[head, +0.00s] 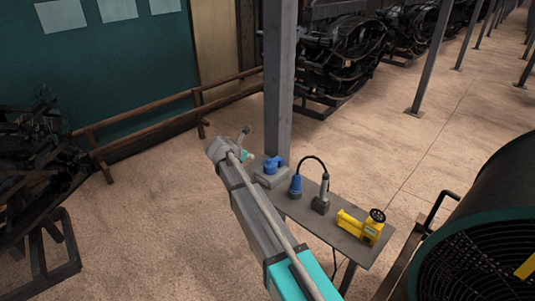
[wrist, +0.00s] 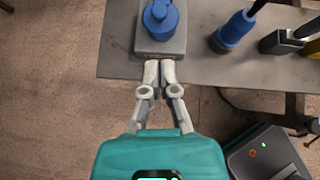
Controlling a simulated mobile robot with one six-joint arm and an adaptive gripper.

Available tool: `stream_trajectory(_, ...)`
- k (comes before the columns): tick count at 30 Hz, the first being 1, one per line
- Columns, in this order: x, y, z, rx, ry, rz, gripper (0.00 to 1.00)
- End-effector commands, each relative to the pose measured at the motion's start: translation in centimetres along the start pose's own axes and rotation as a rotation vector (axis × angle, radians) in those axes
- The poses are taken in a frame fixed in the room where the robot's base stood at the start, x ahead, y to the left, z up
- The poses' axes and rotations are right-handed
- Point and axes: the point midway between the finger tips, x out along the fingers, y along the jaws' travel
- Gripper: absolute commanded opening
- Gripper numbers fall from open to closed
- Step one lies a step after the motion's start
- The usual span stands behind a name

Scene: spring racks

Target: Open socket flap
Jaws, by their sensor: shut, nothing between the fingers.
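The blue socket (wrist: 160,18) sits on a grey box (wrist: 145,46) near the table edge in the wrist view. Its round blue top looks covered by the flap, but the flap's edge is too small to make out clearly. In the head view the socket (head: 272,164) is on the grey box at the table's far-left end, beside a post. My gripper (wrist: 159,66) is shut and empty, its fingertips together just in front of the box's near side. Any contact with the box cannot be told.
A blue plug (head: 296,186) with a black cable to a grey connector (head: 321,203) stands right of the socket. A yellow tool (head: 360,228) lies farther right on the table (head: 330,232). A grey post (head: 280,80) rises close behind the socket. Open floor lies left.

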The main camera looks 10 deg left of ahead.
Motion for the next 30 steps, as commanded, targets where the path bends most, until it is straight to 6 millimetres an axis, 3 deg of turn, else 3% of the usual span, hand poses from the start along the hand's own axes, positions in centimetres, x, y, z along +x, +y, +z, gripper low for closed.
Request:
stream_trajectory(14,1.2,-0.1,-0.1,0.005,0.002,-0.002,0.0)
stream_trajectory(30,7.5,-0.1,-0.2,0.006,0.003,-0.003,0.0)
